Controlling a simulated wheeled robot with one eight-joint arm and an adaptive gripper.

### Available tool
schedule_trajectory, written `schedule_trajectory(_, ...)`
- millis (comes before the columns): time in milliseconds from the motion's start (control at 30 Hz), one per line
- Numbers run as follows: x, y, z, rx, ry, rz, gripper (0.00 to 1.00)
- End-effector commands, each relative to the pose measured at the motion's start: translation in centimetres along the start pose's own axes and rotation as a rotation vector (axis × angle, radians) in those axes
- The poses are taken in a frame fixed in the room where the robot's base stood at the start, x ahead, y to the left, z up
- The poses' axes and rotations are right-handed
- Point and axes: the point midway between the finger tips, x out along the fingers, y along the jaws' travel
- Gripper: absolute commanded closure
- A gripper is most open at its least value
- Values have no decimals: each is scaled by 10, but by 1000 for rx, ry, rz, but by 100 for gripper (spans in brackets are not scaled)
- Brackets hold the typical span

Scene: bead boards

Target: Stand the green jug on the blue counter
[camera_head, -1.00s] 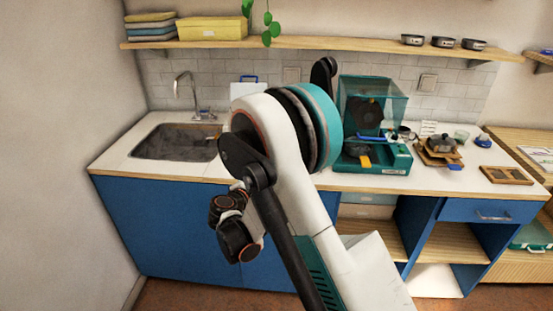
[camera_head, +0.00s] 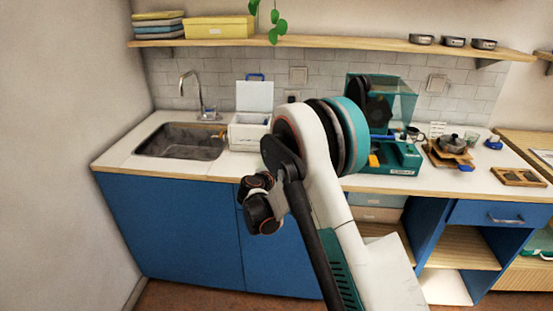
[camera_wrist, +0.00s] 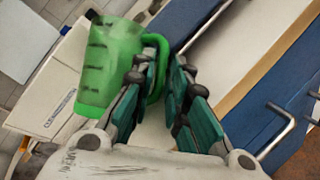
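The green jug (camera_wrist: 108,65) is in the wrist view, translucent, with dark marks on its side and a solid green handle. My gripper (camera_wrist: 164,68) has its dark teal fingers on either side of the handle and looks shut on it. The jug is not visible in the head view, where my arm hides the gripper. The blue counter (camera_head: 170,225) has blue fronts and a white top; in the wrist view a blue front (camera_wrist: 260,95) is at the right. I cannot tell the jug's exact height over the top.
On the counter are a sink (camera_head: 182,142), a white box (camera_head: 249,131) with a raised lid, a teal machine (camera_head: 395,155) with a clear cover, and a wooden stand (camera_head: 447,155) with a pot. A shelf (camera_head: 330,43) runs above. White top beside the sink is clear.

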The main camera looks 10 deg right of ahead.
Motion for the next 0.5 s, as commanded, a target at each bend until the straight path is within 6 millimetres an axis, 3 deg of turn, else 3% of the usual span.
schedule_trajectory(167, 0, 1, 0, 0, 0, 0, 85)
schedule_trajectory(233, 0, 1, 1, 0, 0, 0, 100)
schedule_trajectory(500, 0, 1, 1, 0, 0, 0, 100)
